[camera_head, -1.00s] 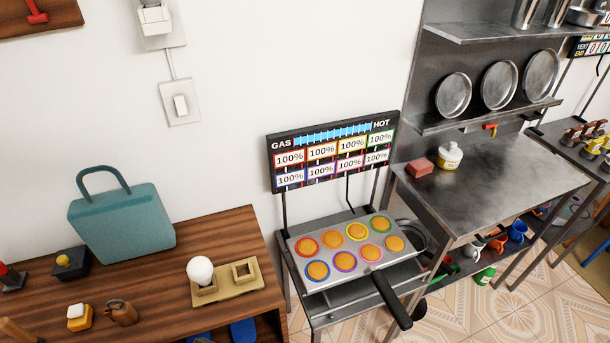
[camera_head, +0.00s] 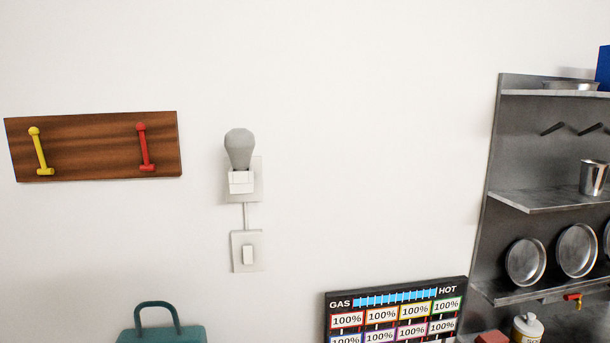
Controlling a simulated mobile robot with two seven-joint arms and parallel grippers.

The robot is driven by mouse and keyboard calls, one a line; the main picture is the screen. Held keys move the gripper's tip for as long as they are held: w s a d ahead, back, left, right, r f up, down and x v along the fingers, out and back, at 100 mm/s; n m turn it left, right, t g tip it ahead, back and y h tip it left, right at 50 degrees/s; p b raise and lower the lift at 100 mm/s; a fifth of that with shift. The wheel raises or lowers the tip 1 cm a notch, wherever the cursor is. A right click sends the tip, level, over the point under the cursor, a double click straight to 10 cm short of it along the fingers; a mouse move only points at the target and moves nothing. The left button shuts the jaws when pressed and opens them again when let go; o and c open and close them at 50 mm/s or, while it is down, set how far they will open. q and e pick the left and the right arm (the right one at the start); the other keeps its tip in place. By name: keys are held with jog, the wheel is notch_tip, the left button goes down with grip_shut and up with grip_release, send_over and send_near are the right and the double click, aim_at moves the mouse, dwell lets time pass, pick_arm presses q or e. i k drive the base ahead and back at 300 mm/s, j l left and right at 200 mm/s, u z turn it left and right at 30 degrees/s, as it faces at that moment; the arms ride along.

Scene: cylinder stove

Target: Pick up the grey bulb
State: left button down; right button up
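The grey bulb (camera_head: 239,149) sits upright in a white wall socket (camera_head: 241,182) on the white wall, left of the picture's middle. Its narrow end points down into the socket. Neither of my grippers shows in the head view, so nothing of mine is seen near the bulb.
A light switch (camera_head: 248,252) is below the socket. A wooden board (camera_head: 95,146) with a yellow and a red peg hangs at left. Metal shelves (camera_head: 545,198) stand at right. Wall around the bulb is clear.

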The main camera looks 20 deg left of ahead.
aim_at(239, 144)
jog(key=l+u, duration=0.1)
jog(key=u, duration=0.35)
jog(key=l+u, duration=0.1)
jog(key=u, duration=0.3)
jog(key=l+u, duration=0.1)
jog(key=u, duration=0.75)
